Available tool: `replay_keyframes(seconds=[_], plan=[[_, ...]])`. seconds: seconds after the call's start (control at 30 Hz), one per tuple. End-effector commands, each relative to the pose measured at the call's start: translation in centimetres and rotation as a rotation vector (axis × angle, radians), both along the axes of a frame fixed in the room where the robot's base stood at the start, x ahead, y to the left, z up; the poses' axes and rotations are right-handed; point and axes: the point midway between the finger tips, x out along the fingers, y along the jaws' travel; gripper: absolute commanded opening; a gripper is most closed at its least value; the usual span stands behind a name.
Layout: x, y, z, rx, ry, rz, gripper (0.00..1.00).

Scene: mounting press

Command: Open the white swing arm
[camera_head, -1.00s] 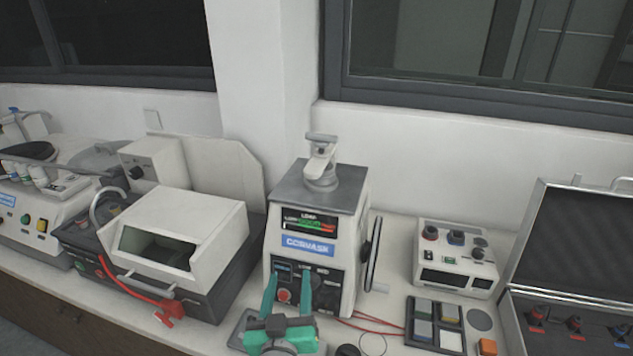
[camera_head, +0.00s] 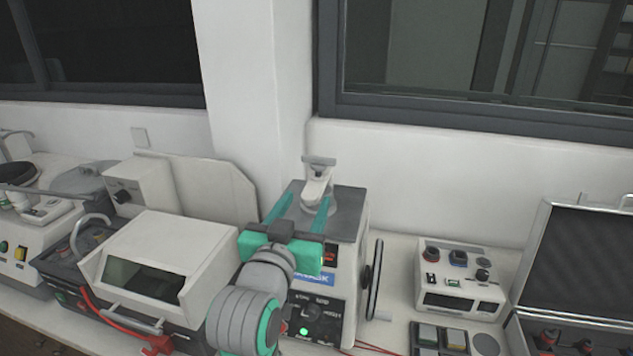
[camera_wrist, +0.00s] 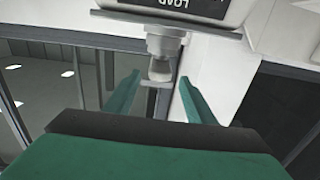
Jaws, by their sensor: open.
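The white swing arm (camera_head: 318,183) stands on the dark grey top of the mounting press (camera_head: 352,208), with a flat grey bar at its upper end. My gripper (camera_head: 305,198) is open, its two teal fingers pointing up toward the swing arm. In the head view the fingers appear on either side of the arm's lower part, with a gap on each side. In the wrist view, which is upside down, the swing arm (camera_wrist: 164,42) appears between and beyond the fingertips (camera_wrist: 159,76). I cannot tell the exact depth. My arm hides part of the press front.
A white hooded machine (camera_head: 165,245) stands close on the left. A black handwheel (camera_head: 375,280) sticks out on the press's right side. A control box (camera_head: 460,280) and an open case (camera_head: 575,270) are farther right. The wall is behind the press.

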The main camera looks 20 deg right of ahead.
Motion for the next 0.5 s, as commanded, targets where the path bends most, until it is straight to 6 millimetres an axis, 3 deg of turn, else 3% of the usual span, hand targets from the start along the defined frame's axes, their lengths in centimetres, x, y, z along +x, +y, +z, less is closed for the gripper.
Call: replay_keyframes(seconds=[0.5], plan=[[6.9,-4.7,0.0,0.0,0.0,-0.001,0.5]])
